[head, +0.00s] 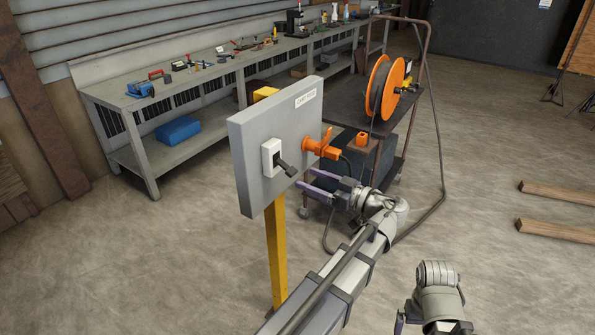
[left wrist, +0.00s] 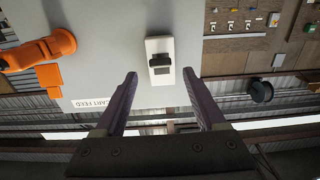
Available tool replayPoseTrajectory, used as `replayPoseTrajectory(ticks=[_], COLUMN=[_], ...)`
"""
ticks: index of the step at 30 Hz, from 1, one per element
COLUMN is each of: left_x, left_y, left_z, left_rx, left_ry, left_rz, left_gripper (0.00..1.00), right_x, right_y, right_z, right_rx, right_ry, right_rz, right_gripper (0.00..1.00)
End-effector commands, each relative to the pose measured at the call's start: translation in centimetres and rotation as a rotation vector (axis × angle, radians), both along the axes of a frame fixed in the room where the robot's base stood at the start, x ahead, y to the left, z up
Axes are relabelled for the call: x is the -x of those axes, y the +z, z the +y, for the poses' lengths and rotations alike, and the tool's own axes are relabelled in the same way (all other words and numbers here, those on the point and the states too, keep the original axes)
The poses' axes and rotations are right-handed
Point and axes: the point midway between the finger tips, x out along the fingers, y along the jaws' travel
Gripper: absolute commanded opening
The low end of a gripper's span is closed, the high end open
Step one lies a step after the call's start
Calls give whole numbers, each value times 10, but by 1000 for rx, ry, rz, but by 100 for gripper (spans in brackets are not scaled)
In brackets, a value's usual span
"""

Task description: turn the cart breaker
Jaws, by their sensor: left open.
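The cart breaker is a white switch box (head: 268,153) with a black lever (head: 287,169) on a grey panel (head: 245,150). The lever sticks out from the box toward my left gripper (head: 308,181). That gripper is open, with its purple fingers pointing at the panel, just right of the lever and apart from it. In the left wrist view the switch box (left wrist: 151,46) and its dark lever (left wrist: 158,62) lie between and beyond the open fingertips (left wrist: 160,74). My right gripper is mostly cut off at the bottom edge; only a sliver of finger (head: 399,322) shows.
An orange plug (head: 322,146) sits in the panel beside the breaker. The panel stands on a yellow post (head: 276,255). Behind it is a cart (head: 350,104) with an orange reel (head: 388,86). A workbench (head: 150,100) runs along the wall. Timbers (head: 558,230) lie at right.

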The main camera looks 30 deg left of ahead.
Motion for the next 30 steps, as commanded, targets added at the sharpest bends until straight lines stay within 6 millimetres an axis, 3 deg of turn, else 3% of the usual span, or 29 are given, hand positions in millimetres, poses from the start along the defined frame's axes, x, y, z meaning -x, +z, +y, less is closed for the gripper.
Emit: replayPoseTrajectory(ticks=[6,12,25,30], left_x=[-2,-4,-5,-5], left_y=[0,0,0,0], left_z=[35,58,66,66], left_rx=[1,2,2,2], left_ry=[3,1,-1,-1], left_rz=[2,2,2,3], left_gripper=[72,72,72,53], right_x=[0,0,0,0], right_y=[0,0,0,0], right_z=[0,0,0,0], right_rx=[0,0,0,0], right_ry=[0,0,0,0], right_rz=[0,0,0,0], right_gripper=[100,100,100,100])
